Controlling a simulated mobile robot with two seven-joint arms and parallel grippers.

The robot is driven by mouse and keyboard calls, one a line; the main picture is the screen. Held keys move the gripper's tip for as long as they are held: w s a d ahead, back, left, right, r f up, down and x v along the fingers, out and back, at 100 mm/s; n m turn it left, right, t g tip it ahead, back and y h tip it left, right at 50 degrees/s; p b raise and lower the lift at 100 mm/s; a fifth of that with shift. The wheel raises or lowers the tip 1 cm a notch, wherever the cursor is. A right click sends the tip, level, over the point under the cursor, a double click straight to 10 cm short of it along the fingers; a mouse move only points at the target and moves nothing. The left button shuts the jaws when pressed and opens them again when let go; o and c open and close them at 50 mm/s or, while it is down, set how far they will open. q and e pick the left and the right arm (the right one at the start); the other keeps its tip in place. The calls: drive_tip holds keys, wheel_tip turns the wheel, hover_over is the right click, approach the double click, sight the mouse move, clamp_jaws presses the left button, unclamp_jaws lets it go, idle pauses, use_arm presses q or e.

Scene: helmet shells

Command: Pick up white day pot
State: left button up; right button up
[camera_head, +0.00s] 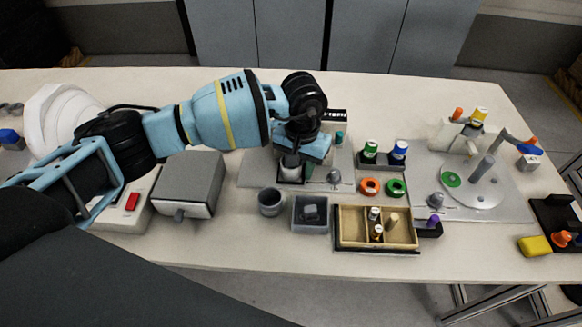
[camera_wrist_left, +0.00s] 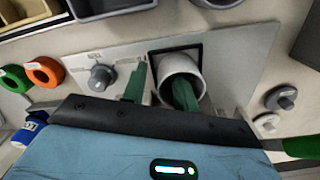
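The white pot (camera_wrist_left: 168,66) stands in a black square holder (camera_wrist_left: 156,54) on a grey plate. In the head view, the white pot (camera_head: 291,161) is partly hidden under my left gripper (camera_head: 292,165). In the left wrist view my left gripper (camera_wrist_left: 160,90) is open, with two green fingers apart. One finger overlaps the pot's mouth and seems to be inside it. The other is outside, to the left of the pot, with a small gap to its wall. My right gripper is not in view.
A grey box (camera_head: 188,182) stands left of the plate. A grey cup (camera_head: 271,202), a dark bin (camera_head: 311,214) and a wooden tray (camera_head: 377,244) lie in front. Orange (camera_head: 370,187) and green (camera_head: 395,188) rings and a grey knob (camera_head: 334,177) are to the right.

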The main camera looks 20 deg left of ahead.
use_arm(q)
clamp_jaws()
idle(0.3)
